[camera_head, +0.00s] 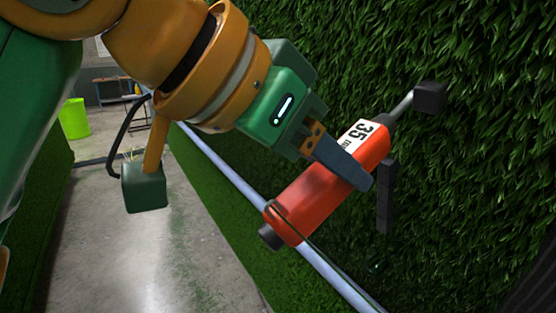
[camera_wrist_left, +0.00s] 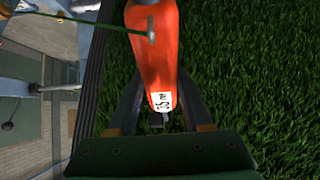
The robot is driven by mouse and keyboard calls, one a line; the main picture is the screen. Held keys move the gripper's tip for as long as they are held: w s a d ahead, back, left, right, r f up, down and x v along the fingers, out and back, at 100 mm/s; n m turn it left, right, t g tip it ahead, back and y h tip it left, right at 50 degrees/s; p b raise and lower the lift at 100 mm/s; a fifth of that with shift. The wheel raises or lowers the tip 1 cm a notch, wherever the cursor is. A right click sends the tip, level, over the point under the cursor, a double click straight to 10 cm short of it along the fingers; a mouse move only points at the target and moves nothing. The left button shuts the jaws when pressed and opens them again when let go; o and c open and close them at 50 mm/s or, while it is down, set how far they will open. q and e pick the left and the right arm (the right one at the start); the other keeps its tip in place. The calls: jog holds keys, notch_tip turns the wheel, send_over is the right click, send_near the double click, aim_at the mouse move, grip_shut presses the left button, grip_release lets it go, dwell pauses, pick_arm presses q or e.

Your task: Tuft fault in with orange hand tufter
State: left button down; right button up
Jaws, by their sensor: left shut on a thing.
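The orange hand tufter (camera_head: 318,198) has a white label reading 35 and a metal shaft ending in a dark block. My left gripper (camera_head: 350,165) is shut on the tufter's body near its label end. The dark block at the shaft's tip is close to the green turf (camera_head: 470,190); I cannot tell whether they touch. In the left wrist view the tufter (camera_wrist_left: 153,50) lies between the two fingers of the left gripper (camera_wrist_left: 155,100), with turf to the right. I cannot make out the fault in the turf. My right gripper is not in view.
A pale rail (camera_head: 335,280) runs along the foot of the turf. A concrete floor aisle (camera_head: 130,255) lies at the left, with a bright green bin (camera_head: 74,118) and a table (camera_head: 115,82) at its far end.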

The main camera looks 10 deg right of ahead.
pick_arm(q)
jog(key=shift+d, duration=0.1)
jog(key=shift+s+d, duration=0.2)
jog(key=shift+s, duration=0.6)
jog(key=shift+w+a+r, duration=0.15)
jog(key=shift+w+a, duration=0.05)
jog(key=shift+w, duration=0.6)
